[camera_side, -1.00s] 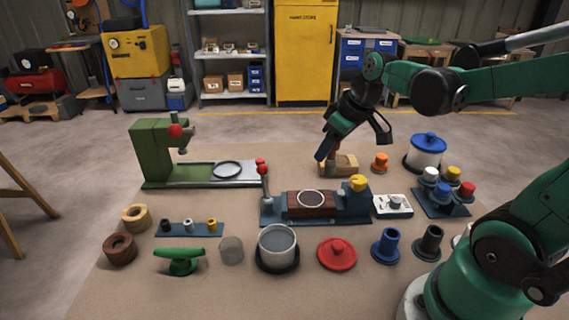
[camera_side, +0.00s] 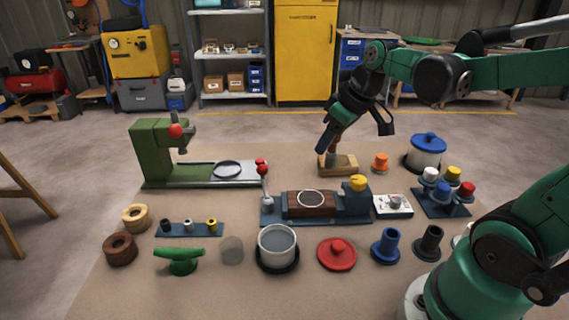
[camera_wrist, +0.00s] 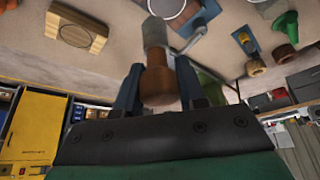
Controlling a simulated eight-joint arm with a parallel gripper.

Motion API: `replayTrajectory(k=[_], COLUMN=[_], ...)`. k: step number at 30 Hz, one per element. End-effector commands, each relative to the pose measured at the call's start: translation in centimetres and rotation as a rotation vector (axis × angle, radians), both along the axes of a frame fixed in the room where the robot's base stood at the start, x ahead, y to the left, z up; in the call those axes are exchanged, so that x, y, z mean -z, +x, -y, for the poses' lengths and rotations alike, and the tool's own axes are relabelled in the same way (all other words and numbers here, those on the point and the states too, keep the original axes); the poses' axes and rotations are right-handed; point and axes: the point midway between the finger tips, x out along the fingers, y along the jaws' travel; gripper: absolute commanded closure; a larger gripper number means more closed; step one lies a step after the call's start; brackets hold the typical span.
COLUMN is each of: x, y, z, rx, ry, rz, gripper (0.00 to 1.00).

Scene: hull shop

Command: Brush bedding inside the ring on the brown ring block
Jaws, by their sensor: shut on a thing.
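My gripper (camera_side: 328,146) is shut on a brush, whose brown handle (camera_wrist: 158,86) stands between the fingers in the wrist view; its grey end (camera_wrist: 155,34) points away from the wrist. In the side view the brush (camera_side: 332,157) is just above or in front of a tan wooden block (camera_side: 350,165); any gap is hard to tell. The brown ring block (camera_side: 324,207) sits in a blue vise (camera_side: 350,200) with a yellow knob, nearer the camera. A pale ring (camera_side: 311,198) lies on its top. In the wrist view this ring (camera_wrist: 168,5) is partly cut off.
A green press (camera_side: 155,150) stands left of the vise, with a lever (camera_side: 265,185) between. A white pot with a blue lid (camera_side: 428,140) and an orange knob (camera_side: 380,162) are to the right. A grey pot (camera_side: 278,248) and a red lid (camera_side: 337,253) are in front.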

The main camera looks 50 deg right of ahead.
Motion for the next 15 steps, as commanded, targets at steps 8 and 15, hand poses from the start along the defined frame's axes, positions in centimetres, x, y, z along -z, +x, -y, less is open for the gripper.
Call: replayTrajectory(k=[8, 15], x=[0.3, 2.0], y=[0.5, 0.5], z=[0.5, 0.5], rx=[0.0, 0.0], ry=[0.0, 0.0], rz=[0.0, 0.0], gripper=[1.0, 1.0])
